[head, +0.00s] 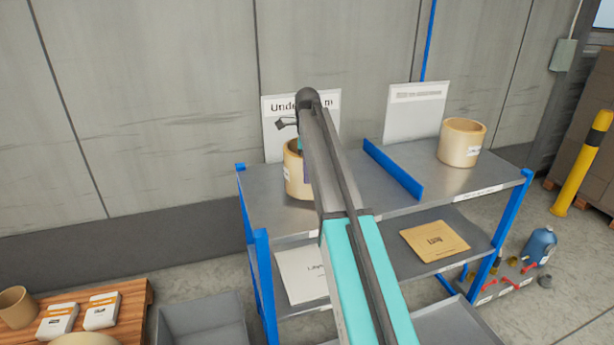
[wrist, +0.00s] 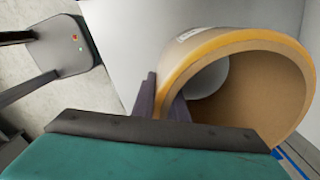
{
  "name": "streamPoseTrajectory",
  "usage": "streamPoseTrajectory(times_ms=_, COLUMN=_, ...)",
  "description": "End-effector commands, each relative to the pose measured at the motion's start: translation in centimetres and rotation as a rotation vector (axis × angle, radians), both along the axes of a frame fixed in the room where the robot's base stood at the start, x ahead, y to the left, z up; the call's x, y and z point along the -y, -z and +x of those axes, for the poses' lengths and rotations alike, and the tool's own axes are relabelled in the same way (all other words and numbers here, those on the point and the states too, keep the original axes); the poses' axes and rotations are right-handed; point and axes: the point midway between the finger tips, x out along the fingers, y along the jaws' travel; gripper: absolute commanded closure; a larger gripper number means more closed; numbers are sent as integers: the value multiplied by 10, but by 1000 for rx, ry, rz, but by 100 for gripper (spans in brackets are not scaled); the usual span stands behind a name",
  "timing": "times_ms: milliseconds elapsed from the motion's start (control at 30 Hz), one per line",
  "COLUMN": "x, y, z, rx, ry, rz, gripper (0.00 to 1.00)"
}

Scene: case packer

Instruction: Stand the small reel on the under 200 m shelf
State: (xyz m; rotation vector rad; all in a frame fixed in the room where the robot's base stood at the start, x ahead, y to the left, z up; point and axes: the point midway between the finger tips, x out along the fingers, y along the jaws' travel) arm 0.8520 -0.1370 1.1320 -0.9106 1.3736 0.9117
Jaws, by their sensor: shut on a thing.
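The small reel (head: 294,172) is a cream-tan hollow cylinder over the left bay of the top shelf (head: 262,212), in front of a sign (head: 274,140) reading "Unde… m", partly covered by my arm. In the wrist view the reel (wrist: 250,60) fills the right side, its open bore facing the camera. My gripper (wrist: 163,103) is shut on the reel's wall, one dark finger outside and one in the bore. It is mostly hidden behind my arm in the head view. The reel looks upright in the head view; I cannot tell if its base touches the shelf.
A blue divider (head: 393,168) splits the top shelf. A similar reel (head: 461,143) stands in the right bay before another sign (head: 414,112). A brown packet (head: 435,241) and a white packet (head: 302,275) lie below. A wooden table (head: 130,300) is at lower left.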

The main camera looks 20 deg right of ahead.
Motion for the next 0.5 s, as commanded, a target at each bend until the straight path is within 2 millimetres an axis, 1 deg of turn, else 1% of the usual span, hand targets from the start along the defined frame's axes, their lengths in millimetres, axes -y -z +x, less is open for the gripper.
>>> streamPoseTrajectory(times_ms=200, x=-1, y=13, z=0, rx=3, ry=-2, rz=0, gripper=100)
streamPoseTrajectory(times_ms=500, x=-1, y=17, z=1, rx=5, ry=-2, rz=-1, gripper=100)
